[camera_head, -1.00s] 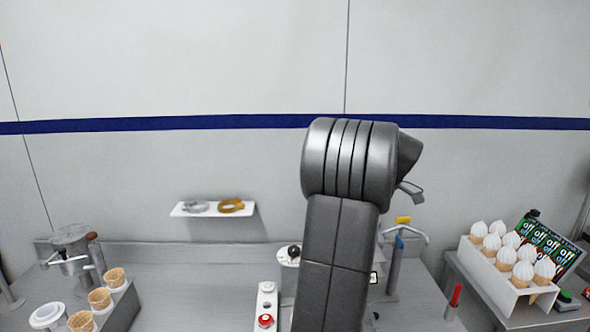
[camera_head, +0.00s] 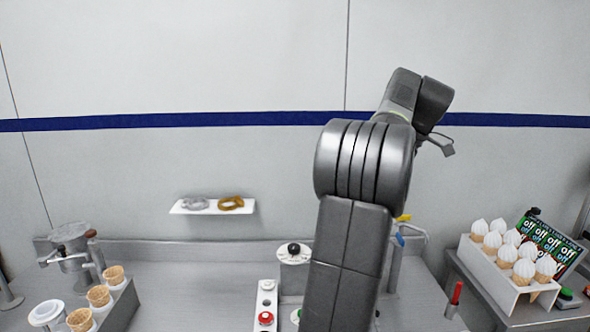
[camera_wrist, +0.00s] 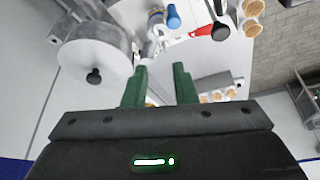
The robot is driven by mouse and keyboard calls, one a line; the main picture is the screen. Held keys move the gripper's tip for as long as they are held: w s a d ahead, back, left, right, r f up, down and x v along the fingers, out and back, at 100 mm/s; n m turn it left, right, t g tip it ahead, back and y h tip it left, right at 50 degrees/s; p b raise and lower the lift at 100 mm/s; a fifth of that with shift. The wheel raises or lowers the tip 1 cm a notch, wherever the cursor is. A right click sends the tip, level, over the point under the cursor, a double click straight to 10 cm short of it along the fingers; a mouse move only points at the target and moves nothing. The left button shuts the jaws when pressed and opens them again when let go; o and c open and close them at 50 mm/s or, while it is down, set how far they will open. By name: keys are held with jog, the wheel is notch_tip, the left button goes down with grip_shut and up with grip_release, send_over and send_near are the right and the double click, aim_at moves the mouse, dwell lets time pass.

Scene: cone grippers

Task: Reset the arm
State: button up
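My arm rises in the middle of the head view and bends up and to the right, in front of the wall. My gripper (camera_head: 440,145) is at the arm's far end, only partly visible there, above the right part of the counter. In the wrist view my gripper (camera_wrist: 159,82) shows two green fingers standing apart with a clear gap. Nothing is held between them.
A white rack (camera_head: 490,262) of several filled cones stands at the right. A cone holder (camera_head: 122,307) is at the left. A wall shelf (camera_head: 190,212) holds two rings. Posts and a red-handled lever (camera_head: 456,293) stand near my arm.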

jog(key=p+x, duration=0.1)
jog(key=x, duration=1.1)
jog(key=shift+f, duration=0.25)
jog(key=m+t+b, duration=0.1)
jog(key=m, duration=0.2)
jog(key=shift+s+h, duration=0.15)
jog(key=shift+h, duration=0.25)
jog(key=shift+r+m+b, duration=0.1)
jog(key=shift+m+b, duration=0.2)
jog(key=shift+a+r, duration=0.1)
